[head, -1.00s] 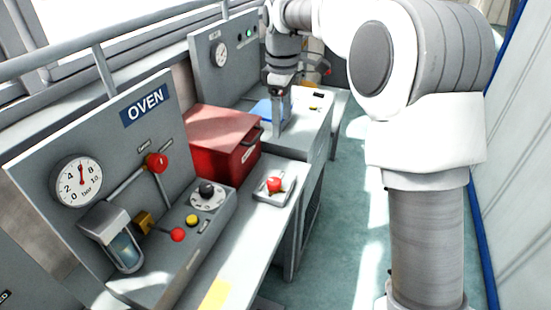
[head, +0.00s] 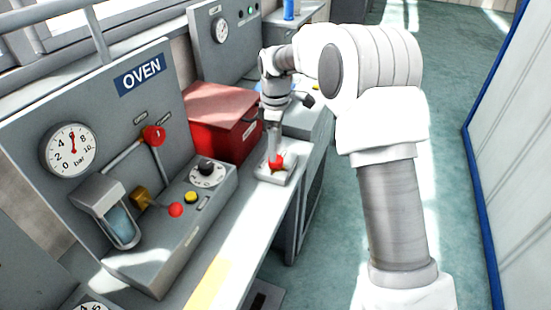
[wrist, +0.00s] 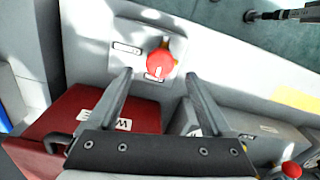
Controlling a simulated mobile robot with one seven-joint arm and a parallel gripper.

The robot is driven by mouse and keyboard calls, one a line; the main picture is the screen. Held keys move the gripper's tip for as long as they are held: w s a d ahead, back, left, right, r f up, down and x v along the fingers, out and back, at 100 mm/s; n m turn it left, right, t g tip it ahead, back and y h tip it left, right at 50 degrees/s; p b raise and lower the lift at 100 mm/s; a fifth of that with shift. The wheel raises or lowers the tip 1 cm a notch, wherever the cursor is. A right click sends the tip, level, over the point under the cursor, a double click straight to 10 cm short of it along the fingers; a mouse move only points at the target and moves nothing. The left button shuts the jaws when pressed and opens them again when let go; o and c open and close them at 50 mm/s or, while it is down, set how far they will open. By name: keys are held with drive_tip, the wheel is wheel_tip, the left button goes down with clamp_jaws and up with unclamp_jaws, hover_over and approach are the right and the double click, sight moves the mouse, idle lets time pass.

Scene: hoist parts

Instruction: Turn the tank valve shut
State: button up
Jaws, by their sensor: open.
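A red round knob (head: 276,161) sits on a small light plate (head: 264,176) on the bench; I take it for the tank valve, but its labels are too blurred to read. In the wrist view the knob (wrist: 160,64) has a white mark and its plate (wrist: 120,70) has small labels. My gripper (wrist: 158,75) is open and points at the knob, with one finger on either side of it in the picture. The knob is not gripped. In the head view my gripper (head: 277,140) is just above the knob; whether it touches cannot be told.
A red box (head: 215,120) with a handle stands close behind the plate. The bench front is largely clear.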

drive_tip(key=shift+f, duration=2.3)
clamp_jaws()
drive_tip(key=shift+r, duration=0.1)
